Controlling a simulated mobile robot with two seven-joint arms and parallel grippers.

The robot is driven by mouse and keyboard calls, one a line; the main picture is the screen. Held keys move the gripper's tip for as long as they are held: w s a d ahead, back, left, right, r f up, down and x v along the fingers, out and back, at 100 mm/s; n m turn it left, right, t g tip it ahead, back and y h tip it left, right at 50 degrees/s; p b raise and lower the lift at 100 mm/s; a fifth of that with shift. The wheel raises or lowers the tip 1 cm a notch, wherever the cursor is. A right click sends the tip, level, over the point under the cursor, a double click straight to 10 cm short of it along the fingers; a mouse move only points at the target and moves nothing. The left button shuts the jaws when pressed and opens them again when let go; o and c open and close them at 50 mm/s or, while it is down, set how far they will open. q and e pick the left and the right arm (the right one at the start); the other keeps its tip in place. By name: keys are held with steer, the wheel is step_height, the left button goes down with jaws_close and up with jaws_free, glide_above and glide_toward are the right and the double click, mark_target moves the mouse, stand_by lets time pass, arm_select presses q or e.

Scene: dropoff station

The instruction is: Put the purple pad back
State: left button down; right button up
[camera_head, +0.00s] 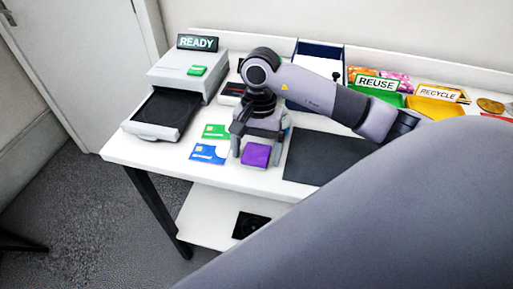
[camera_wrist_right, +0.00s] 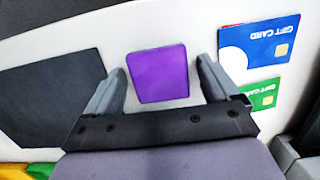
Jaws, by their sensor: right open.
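The purple pad (camera_head: 256,155) lies flat on the white table (camera_head: 135,152), just left of the dark grey mat. My right gripper (camera_head: 259,160) is open above the pad, its two fingers on either side of it in the head view. In the right wrist view the purple pad (camera_wrist_right: 158,74) lies between the open fingers of my right gripper (camera_wrist_right: 155,82), with white table showing between pad and fingers. I cannot tell the height of the fingertips over the table. My left gripper is not in view.
A blue gift card (camera_head: 208,153) and a green one (camera_head: 215,131) lie left of the pad. The dark mat (camera_head: 318,160) is to its right. A grey machine (camera_head: 187,75) with a READY sign stands at the left. REUSE (camera_head: 376,83) and RECYCLE (camera_head: 438,93) bins stand at the back right.

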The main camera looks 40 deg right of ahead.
mark_target(259, 146)
step_height(259, 146, up, 12)
steer(key=w+d, duration=0.1)
steer(key=shift+d, duration=0.2)
stand_by(0.3)
stand_by(0.6)
